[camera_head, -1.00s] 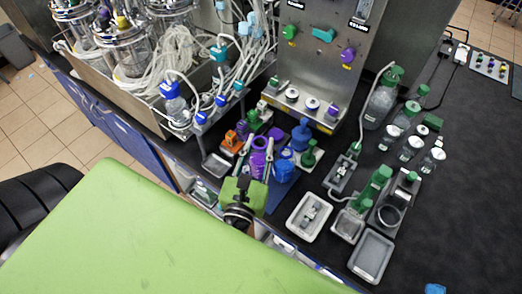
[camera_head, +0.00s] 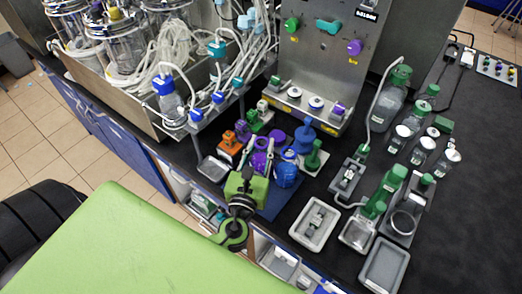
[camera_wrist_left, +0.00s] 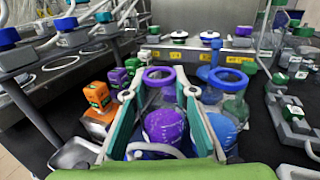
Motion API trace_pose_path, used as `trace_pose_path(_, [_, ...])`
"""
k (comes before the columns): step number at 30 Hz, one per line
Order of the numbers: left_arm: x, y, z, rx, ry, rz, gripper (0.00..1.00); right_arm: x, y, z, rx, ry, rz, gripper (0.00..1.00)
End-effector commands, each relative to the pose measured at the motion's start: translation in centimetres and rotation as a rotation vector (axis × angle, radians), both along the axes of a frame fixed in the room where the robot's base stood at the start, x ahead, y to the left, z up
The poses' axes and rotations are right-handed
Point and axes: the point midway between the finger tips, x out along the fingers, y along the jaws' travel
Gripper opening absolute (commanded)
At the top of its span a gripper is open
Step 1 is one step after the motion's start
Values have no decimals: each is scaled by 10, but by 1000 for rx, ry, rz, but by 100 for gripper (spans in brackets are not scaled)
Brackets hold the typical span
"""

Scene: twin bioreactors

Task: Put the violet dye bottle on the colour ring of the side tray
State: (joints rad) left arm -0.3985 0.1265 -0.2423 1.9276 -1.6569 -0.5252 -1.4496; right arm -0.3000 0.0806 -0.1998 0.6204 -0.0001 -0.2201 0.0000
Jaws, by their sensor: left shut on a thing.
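The violet dye bottle (camera_head: 258,161) is upright, with violet contents, on the left part of the blue tray area. In the left wrist view the violet bottle (camera_wrist_left: 165,127) is between the two fingers, with a violet ring-shaped top above clear glass. My left gripper (camera_head: 259,154) is shut on it; in the left wrist view the fingers (camera_wrist_left: 163,108) flank it. A blue bottle (camera_head: 287,174) stands close on its right. The blue tray (camera_head: 282,205) lies under and in front of them. The bottle's base and any ring under it are hidden. My right gripper is not in view.
An orange block (camera_head: 230,146) stands close left of the gripper. A green-topped item (camera_head: 314,156) stands right of the blue bottle. A white tray (camera_head: 315,222) and grey bin (camera_head: 383,266) lie right. The dark bench is clear at far right.

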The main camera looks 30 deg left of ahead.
Motion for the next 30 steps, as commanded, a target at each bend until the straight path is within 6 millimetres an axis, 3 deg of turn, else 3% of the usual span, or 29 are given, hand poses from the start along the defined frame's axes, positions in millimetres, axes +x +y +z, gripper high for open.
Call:
trace_pose_path(9, [0, 0, -1, 1, -3, 1, 0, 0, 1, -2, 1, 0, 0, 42])
trace_pose_path(10, [0, 0, -2, 0, 0, 1, 28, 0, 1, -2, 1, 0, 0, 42])
trace_pose_path(12, [0, 0, -1, 0, 0, 1, 42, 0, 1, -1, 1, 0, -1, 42])
trace_pose_path(25, [-2, 0, 2, 0, 1, 0, 42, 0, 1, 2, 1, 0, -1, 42])
trace_pose_path(30, [-29, -7, -3, -2, 3, -1, 42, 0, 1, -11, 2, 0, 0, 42])
